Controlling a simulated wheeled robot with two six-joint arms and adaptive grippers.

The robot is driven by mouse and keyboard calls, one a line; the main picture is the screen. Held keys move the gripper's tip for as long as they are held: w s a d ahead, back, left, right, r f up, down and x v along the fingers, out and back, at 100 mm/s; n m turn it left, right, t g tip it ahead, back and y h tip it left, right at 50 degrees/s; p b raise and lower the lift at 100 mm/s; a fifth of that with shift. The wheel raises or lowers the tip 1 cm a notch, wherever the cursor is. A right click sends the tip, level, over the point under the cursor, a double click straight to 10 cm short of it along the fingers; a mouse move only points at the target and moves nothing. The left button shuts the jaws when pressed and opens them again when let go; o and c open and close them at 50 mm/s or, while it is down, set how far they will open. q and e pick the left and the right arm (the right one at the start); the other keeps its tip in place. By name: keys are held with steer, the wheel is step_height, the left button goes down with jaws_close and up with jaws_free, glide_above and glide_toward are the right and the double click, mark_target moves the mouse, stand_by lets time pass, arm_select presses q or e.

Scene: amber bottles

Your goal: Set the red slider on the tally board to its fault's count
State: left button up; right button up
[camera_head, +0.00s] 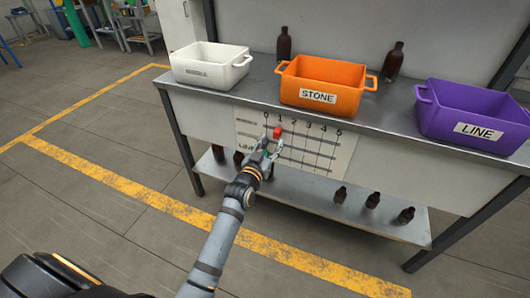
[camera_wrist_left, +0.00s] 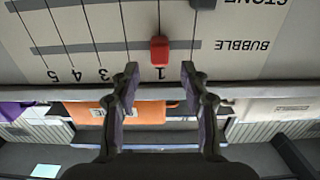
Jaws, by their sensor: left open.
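The tally board (camera_head: 318,150) is a pale panel on the front of the bench, with columns marked 0 to 5. The red slider (camera_head: 278,132) is on its top row. In the left wrist view, which shows the board upside down, the red slider (camera_wrist_left: 159,52) sits on the BUBBLE row at the 1 line. My left gripper (camera_head: 272,143) is open in front of the board. Its fingertips, also in the left wrist view (camera_wrist_left: 160,72), are on either side of the slider's column, with gaps to the slider. A dark slider (camera_wrist_left: 202,4) shows partly on the STONE row.
A white bin (camera_head: 212,82), an orange STONE bin (camera_head: 345,75) and a purple LINE bin (camera_head: 432,118) stand on the bench. Dark bottles (camera_head: 284,44) (camera_head: 392,63) stand behind them. Several bottles are on the lower shelf (camera_head: 300,195). Floor in front is clear.

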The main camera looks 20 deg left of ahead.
arm_select(q)
steer(key=s, duration=0.7)
steer(key=shift+a, duration=0.1)
